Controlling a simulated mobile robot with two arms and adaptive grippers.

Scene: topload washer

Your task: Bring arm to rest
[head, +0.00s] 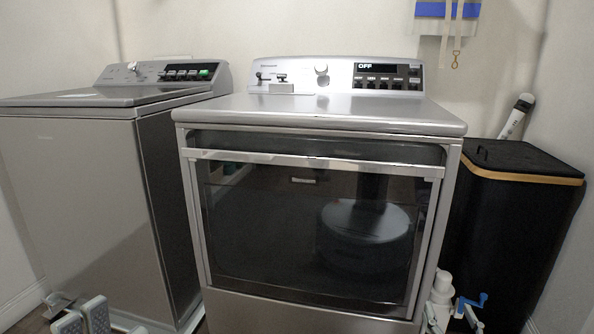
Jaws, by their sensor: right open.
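My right gripper (458,312) shows in part at the bottom right, in front of the dryer's lower right corner, its white and blue parts cut by the frame edge. It is open, and I see nothing held in it. Grey ridged finger pads of my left gripper (83,318) show at the bottom left, low in front of the washer. Most of that gripper is outside the frame, so I cannot tell whether it is open or shut.
The topload washer (75,190) stands at the left with its lid down. The front-load dryer (300,235) fills the middle, its door shut and its display reading OFF. A black hamper (510,230) with a wooden band stands close at the right. Walls close off the back and right.

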